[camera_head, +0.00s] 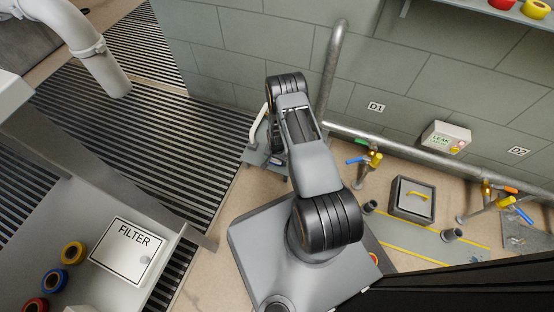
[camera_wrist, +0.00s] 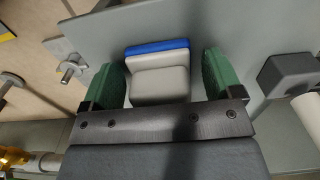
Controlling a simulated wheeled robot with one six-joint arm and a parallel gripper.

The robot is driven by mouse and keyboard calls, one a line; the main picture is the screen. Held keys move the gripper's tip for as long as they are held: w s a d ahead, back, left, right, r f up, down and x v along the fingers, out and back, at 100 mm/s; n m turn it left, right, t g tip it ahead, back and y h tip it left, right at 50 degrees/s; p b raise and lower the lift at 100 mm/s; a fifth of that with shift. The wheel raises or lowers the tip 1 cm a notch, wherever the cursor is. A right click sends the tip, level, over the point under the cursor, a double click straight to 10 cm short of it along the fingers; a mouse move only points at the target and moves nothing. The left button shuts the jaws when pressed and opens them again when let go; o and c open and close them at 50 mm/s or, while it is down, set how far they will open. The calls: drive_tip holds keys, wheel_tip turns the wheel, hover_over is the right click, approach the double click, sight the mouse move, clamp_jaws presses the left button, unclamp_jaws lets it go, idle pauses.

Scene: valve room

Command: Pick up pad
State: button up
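A pad (camera_wrist: 158,74), a pale grey-white block with a blue strip along its far edge, shows in the wrist view. It lies between the two green fingers of my gripper (camera_wrist: 164,78). The gripper is open. The left finger is close to the pad's left side, and a narrow gap shows between the pad and the right finger. I cannot tell whether the left finger touches it. A grey plate (camera_wrist: 225,35) lies behind the pad. In the head view, my arm hides the pad and the fingers.
A grey block (camera_wrist: 287,77) stands right of my gripper, and a metal knob (camera_wrist: 72,68) lies left. Slatted floor (camera_head: 165,150) is clear left.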

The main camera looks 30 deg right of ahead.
drive_tip(key=c, duration=0.8)
drive_tip(key=shift+r+p, duration=0.3)
drive_tip(key=shift+r, duration=0.15)
drive_tip(key=r+p, duration=0.1)
drive_tip(key=r, duration=0.1)
drive_tip(key=r+p, duration=0.1)
drive_tip(key=shift+s+a+r+p, duration=0.1)
drive_tip(key=shift+s+r+p, duration=0.15)
drive_tip(key=shift+r+p, duration=0.05)
drive_tip(key=s+a+r+p, duration=0.2)
drive_tip(key=s+r+p, duration=0.1)
drive_tip(key=s, duration=0.3)
drive_tip(key=s+a+r+p, duration=0.3)
drive_tip(key=s+r, duration=0.2)
drive_tip(key=s, duration=0.1)
drive_tip(key=shift+s+r, duration=0.2)
drive_tip(key=shift+r, duration=0.1)
drive_tip(key=shift+a, duration=0.1)
